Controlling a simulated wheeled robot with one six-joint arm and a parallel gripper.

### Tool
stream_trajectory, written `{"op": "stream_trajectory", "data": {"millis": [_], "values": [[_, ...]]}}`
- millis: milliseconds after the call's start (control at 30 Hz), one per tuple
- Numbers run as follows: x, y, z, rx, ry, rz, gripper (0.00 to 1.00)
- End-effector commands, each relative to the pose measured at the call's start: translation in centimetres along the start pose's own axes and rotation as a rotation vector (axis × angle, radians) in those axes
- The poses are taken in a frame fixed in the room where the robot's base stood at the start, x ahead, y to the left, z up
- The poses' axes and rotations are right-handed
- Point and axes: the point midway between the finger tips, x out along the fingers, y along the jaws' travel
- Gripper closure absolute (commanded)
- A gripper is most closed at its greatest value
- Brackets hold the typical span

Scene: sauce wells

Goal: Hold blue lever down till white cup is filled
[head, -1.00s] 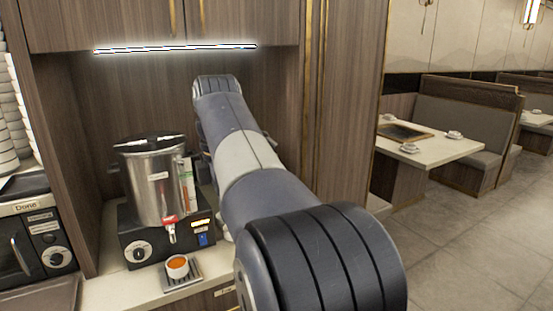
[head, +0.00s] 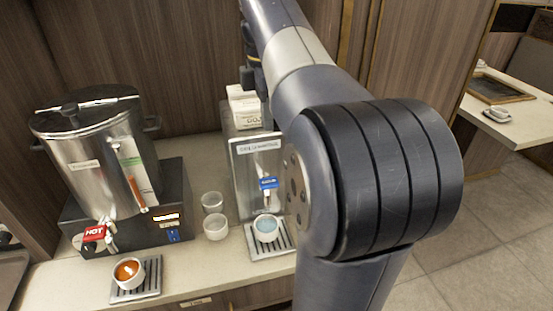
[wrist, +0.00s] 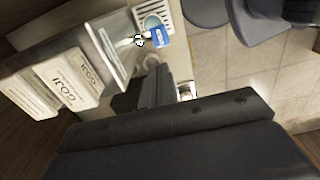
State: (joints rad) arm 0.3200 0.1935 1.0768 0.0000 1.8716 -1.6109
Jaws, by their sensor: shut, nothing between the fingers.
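The blue lever (head: 267,183) is on the front of a steel dispenser (head: 246,160) in the head view. It also shows in the wrist view (wrist: 161,38). The white cup (head: 267,236) stands below it on a slatted drip tray (head: 287,245), with pale blue liquid inside; its exact level is hard to tell. In the wrist view part of the cup (wrist: 150,20) shows beyond the lever. My gripper (wrist: 154,68) is shut and empty, its dark fingers reaching toward the dispenser, apart from the lever. In the head view my arm hides much of the dispenser's right side.
A large steel urn (head: 98,165) with a red HOT tap (head: 94,234) stands at left. A cup of orange-brown liquid (head: 129,273) is on its tray. Two small empty-looking cups (head: 215,226) stand between the machines. White cartons (wrist: 68,80) are on the dispenser's top.

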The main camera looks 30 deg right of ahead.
Motion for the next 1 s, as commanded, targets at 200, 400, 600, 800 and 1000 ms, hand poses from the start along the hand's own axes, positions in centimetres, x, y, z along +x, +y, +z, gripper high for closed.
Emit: {"op": "stream_trajectory", "data": {"millis": [200,400,600,800,1000], "values": [[0.0,0.0,0.0,0.0,0.0,0.0,1.0],[0.3,0.0,0.0,0.0,0.0,-0.001,1.0],[2.4,-0.1,0.0,0.0,0.0,-0.003,1.0],[6.1,-0.1,0.0,0.0,0.0,-0.004,1.0],[10.1,-0.1,0.0,0.0,0.0,-0.004,1.0]]}}
